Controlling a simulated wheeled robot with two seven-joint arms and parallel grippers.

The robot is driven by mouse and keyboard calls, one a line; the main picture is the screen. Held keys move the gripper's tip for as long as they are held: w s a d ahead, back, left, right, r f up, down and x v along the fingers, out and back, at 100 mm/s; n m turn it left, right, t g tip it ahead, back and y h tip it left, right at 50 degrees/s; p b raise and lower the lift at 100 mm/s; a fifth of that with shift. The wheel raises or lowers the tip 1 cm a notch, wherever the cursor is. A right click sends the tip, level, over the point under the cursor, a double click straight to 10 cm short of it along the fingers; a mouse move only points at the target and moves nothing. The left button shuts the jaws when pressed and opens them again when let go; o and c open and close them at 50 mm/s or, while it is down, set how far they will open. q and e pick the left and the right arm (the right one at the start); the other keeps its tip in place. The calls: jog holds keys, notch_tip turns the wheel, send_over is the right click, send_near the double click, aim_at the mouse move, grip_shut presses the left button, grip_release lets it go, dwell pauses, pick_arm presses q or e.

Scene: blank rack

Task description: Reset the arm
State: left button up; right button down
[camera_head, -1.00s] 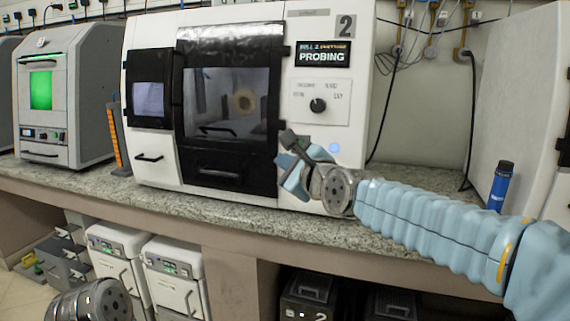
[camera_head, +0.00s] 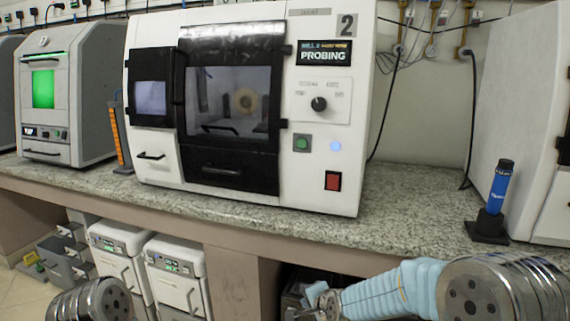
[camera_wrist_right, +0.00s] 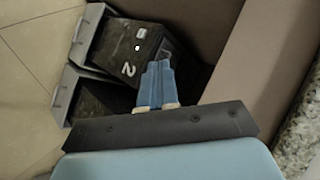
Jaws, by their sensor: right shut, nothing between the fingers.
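My right arm (camera_head: 390,293) is low at the bottom right of the head view, in its pale blue sleeve, below the counter's front edge. My right gripper (camera_head: 312,292) is at its end, small and partly hard to make out in the head view. In the right wrist view its blue fingers (camera_wrist_right: 157,86) are together with nothing between them. They point toward a dark bin marked 2 (camera_wrist_right: 140,60) under the counter. Only a metal joint of my left arm (camera_head: 92,300) shows at the bottom left; the left gripper is not in view.
The white probing machine 2 (camera_head: 330,185) stands on the granite counter (camera_head: 400,195), its dark door closed. A blue cylinder (camera_head: 497,188) stands in a black holder at right. A machine with a green screen (camera_head: 90,110) is at left. White boxes (camera_head: 175,270) sit below the counter.

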jog(key=s+d+f+n+g, duration=0.2)
jog(key=s+f, duration=0.2)
jog(key=f, duration=0.3)
jog(key=s+d+f+n+g, duration=0.1)
jog(key=s+d+f+n, duration=0.1)
jog(key=s+f, duration=0.35)
jog(key=s+f+n+g, duration=0.2)
jog(key=s+f, duration=0.4)
jog(key=s, duration=0.3)
jog(key=s+f+n+g, duration=0.3)
jog(key=s+f, duration=0.4)
jog(key=s, duration=0.3)
jog(key=shift+s+d+f+n, duration=0.15)
jog(key=shift+d+f+n, duration=0.15)
jog(key=shift+n, duration=0.3)
dwell(1.4)
